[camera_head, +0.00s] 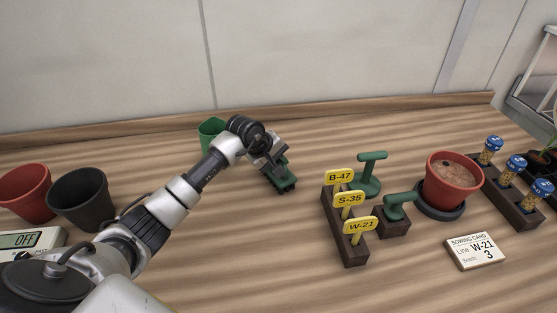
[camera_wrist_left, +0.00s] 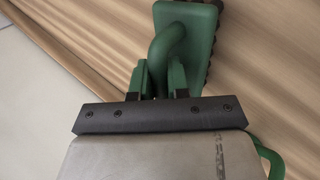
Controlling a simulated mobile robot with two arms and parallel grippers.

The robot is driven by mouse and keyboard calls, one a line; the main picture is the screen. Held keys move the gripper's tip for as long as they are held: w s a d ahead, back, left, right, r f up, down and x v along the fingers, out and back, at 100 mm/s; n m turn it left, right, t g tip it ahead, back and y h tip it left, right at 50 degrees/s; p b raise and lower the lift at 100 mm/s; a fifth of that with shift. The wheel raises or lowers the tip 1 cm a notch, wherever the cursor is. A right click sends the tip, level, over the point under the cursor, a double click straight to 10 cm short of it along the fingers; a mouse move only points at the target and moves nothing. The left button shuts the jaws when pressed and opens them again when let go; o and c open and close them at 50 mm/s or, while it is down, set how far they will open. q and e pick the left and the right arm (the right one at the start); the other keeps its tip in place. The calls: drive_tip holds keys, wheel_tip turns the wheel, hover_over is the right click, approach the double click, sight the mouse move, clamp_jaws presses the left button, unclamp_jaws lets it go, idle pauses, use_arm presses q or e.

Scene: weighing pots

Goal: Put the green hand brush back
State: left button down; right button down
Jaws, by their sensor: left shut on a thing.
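The green hand brush (camera_head: 284,184) has a green back and handle with dark bristles along its edge. In the head view it is right of the middle, over the table or on it; I cannot tell which. My left gripper (camera_head: 270,162) is shut on its handle. In the left wrist view the brush (camera_wrist_left: 188,22) extends beyond my left gripper (camera_wrist_left: 162,82), with the curved handle between the two fingers. The fingers hide part of the handle. My right gripper is not in view.
A green container (camera_head: 210,130) stands behind my left arm. Right are a label rack (camera_head: 352,250), a green T-handled tool (camera_head: 370,175), another on a dark block (camera_head: 398,205), a red pot (camera_head: 450,185) and a card (camera_head: 474,252). Left are empty pots (camera_head: 82,200) and a scale (camera_head: 30,240).

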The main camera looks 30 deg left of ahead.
use_arm(q)
drive_tip(key=shift+f+b, duration=0.15)
drive_tip(key=shift+b, duration=0.15)
drive_tip(key=c, duration=1.1)
unclamp_jaws()
drive_tip(key=shift+s+a+r, duration=0.1)
drive_tip(key=shift+a+r, duration=0.05)
drive_tip(key=shift+r, duration=0.35)
drive_tip(key=v, duration=1.1)
drive_tip(key=shift+r, duration=0.2)
drive_tip(key=shift+s+f, duration=0.1)
drive_tip(key=shift+s, duration=0.1)
